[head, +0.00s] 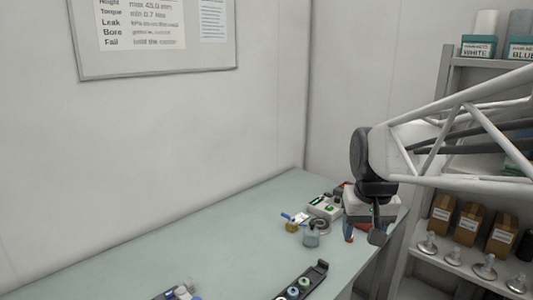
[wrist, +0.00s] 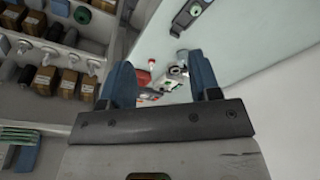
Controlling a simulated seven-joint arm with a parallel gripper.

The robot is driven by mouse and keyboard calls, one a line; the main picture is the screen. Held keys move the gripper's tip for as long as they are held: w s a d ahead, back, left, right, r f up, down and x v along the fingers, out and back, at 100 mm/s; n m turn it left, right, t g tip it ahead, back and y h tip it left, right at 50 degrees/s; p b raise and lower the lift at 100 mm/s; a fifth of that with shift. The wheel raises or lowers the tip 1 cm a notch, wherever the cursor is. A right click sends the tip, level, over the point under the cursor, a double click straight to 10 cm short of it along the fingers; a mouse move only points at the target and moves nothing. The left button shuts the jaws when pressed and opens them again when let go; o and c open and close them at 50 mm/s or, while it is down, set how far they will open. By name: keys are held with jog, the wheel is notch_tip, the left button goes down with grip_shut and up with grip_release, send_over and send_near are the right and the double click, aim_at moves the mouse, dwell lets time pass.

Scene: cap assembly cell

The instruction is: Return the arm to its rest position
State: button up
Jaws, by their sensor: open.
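My arm reaches in from the right in the head view, and my gripper (head: 363,238) hangs over the right end of the pale green table (head: 215,250). In the wrist view my gripper (wrist: 164,85) shows two blue fingers spread apart with nothing held between them. Beyond the fingers, small white and red items (wrist: 172,75) lie on the table. My arm hides part of the table's right end and the things behind it in the head view.
A dark tray (head: 302,283) with round parts lies at the table's front. Shelves (head: 455,190) with cardboard boxes and metal parts stand at right. The table's left part is mostly clear.

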jog(key=s+f, duration=0.3)
jog(key=s, duration=0.4)
jog(key=s+a+f, duration=0.1)
jog(key=s+f, duration=0.2)
jog(key=s, duration=0.5)
jog(key=shift+s+a, duration=0.15)
jog(key=shift+s, duration=0.1)
